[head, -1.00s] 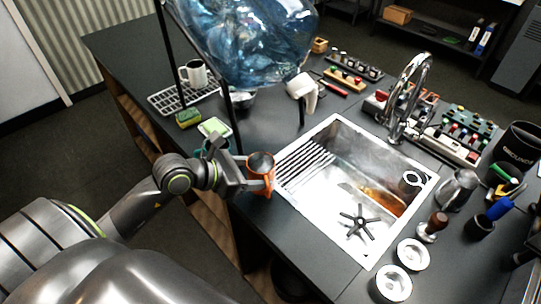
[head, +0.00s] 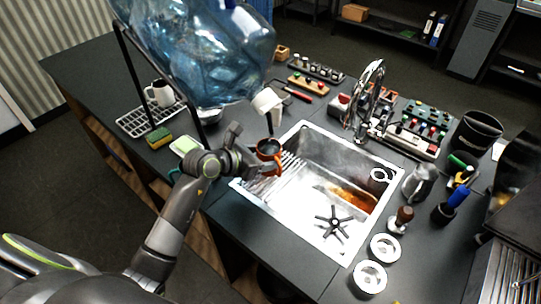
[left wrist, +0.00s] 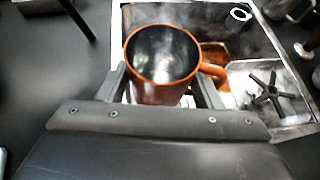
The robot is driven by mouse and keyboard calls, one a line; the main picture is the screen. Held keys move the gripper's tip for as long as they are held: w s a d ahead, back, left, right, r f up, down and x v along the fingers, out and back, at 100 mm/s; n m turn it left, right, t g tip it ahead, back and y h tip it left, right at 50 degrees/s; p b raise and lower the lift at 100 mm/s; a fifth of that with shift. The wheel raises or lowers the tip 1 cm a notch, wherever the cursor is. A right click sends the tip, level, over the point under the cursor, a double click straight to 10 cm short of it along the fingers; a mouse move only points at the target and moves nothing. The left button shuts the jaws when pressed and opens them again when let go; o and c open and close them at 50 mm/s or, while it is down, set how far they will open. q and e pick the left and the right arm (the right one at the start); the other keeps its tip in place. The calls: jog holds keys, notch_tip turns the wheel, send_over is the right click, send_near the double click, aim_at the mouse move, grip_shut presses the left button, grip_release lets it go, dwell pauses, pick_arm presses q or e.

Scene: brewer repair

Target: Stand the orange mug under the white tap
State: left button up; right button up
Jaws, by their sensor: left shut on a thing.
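The orange mug (head: 269,155) is upright in my left gripper (head: 257,160), over the left end of the sink. In the left wrist view the mug (left wrist: 160,75) sits between the two fingers, its open top facing up, its inside dark and empty-looking, its handle to the right. The white tap (head: 266,101) hangs below the blue water bottle (head: 195,50), just above and behind the mug in the head view. The depth gap between mug and tap is hard to tell. My right gripper is not in view.
The steel sink (head: 290,235) holds a black star-shaped part (head: 332,222) and brown liquid. A black stand post is beside the mug. A drip tray (head: 135,122) with a white mug (head: 160,93), and a sponge (head: 158,137), are at left. A chrome faucet (head: 365,100) stands behind the sink.

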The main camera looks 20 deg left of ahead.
aim_at(271, 159)
pick_arm(q)
jog(key=shift+w+d, duration=0.35)
jog(key=shift+w, duration=0.25)
jog(key=shift+w+d, duration=0.3)
jog(key=shift+w, duration=0.3)
notch_tip(271, 159, down, 3)
jog(key=shift+r+p, duration=0.1)
jog(key=shift+p, duration=0.65)
jog(key=shift+f, duration=0.3)
jog(key=shift+f, duration=0.2)
jog(key=o, duration=1.1)
